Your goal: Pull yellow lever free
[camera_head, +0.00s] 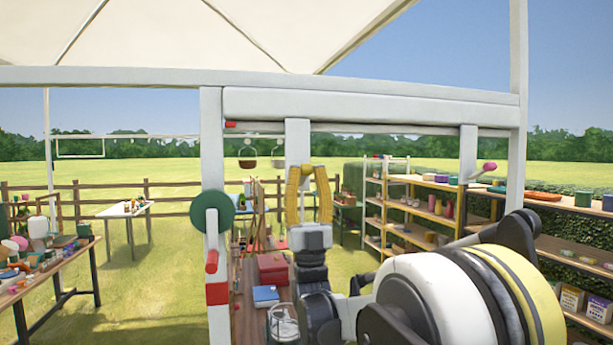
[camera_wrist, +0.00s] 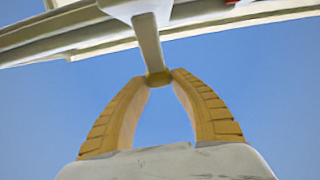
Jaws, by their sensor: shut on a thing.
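A pale lever arm (camera_head: 297,142) hangs down from the white overhead beam. In the wrist view the lever (camera_wrist: 151,45) ends in a small yellow tip (camera_wrist: 158,78). My gripper (camera_head: 307,169) has curved yellow fingers pointing up. In the wrist view my gripper (camera_wrist: 158,77) has its fingertips shut on the lever's yellow tip. The fingers bow apart below it, with sky between them.
The white frame beam (camera_head: 370,108) spans above my gripper. A left post carries a green disc (camera_head: 212,212) and a red handle (camera_head: 211,262). A pink knob (camera_head: 489,167) is at the right. A bench with a red box (camera_head: 272,268) lies below; shelves stand right.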

